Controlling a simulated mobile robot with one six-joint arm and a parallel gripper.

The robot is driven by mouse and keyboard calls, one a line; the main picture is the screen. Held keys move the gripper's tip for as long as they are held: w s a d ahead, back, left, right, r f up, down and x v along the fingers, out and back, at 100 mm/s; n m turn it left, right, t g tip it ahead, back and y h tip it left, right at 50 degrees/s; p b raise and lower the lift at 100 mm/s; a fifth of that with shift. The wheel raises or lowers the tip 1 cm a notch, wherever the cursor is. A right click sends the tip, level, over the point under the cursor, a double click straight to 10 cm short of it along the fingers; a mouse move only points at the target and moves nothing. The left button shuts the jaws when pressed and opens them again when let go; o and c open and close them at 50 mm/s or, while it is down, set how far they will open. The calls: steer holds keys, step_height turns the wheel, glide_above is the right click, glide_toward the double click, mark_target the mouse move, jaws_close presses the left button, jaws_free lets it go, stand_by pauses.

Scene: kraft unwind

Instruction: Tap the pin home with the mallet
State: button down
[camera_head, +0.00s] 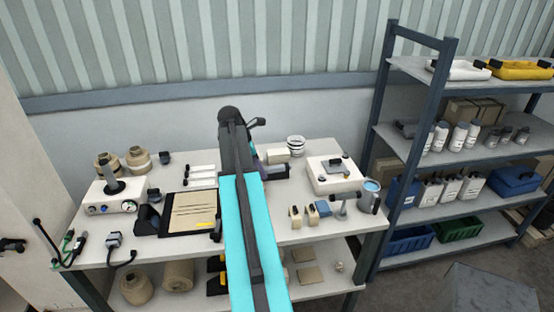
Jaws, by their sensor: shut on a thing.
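My dark and cyan arm (243,220) reaches over the middle of the bench and covers a strip of it. My gripper is hidden behind the arm, so its jaws and anything in them do not show. I cannot make out a mallet. A white block-like fixture (322,181) stands on the right half of the bench, with small dark and grey parts on top. I cannot tell whether one of these is the pin. A small grey upright piece on a base (342,211) stands in front of the fixture.
The white bench (290,238) also carries small beige blocks (312,214), a grey cup (370,196), a dark-framed board (189,213), a white box with a black handle (112,196) and brown spools (138,160). A loaded shelf rack (410,150) stands close to the bench's right end.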

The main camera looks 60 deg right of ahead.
steer(key=w+a+f+b, duration=0.1)
steer(key=w+a+f, duration=0.3)
steer(key=a, duration=0.9)
steer(key=w+a+f+n, duration=0.1)
steer(key=w+a+f, duration=0.2)
steer(key=w+a, duration=0.75)
steer(key=w+a+f+b, duration=0.1)
steer(key=w+a+f, duration=0.15)
steer(key=a, duration=1.35)
steer(key=w+a+f+b, duration=0.1)
steer(key=a+f+b, duration=0.4)
steer(key=a+f, duration=0.2)
steer(key=w+a+f+b, duration=0.2)
steer(key=a+f+b, duration=0.2)
steer(key=a+f, duration=0.3)
steer(key=a, duration=0.2)
steer(key=shift+w+a+f+n+t+b, duration=0.15)
steer(key=shift+w+a+n+t+b, duration=0.15)
steer(key=shift+a+n+b, duration=0.1)
steer(key=shift+s+a, duration=0.1)
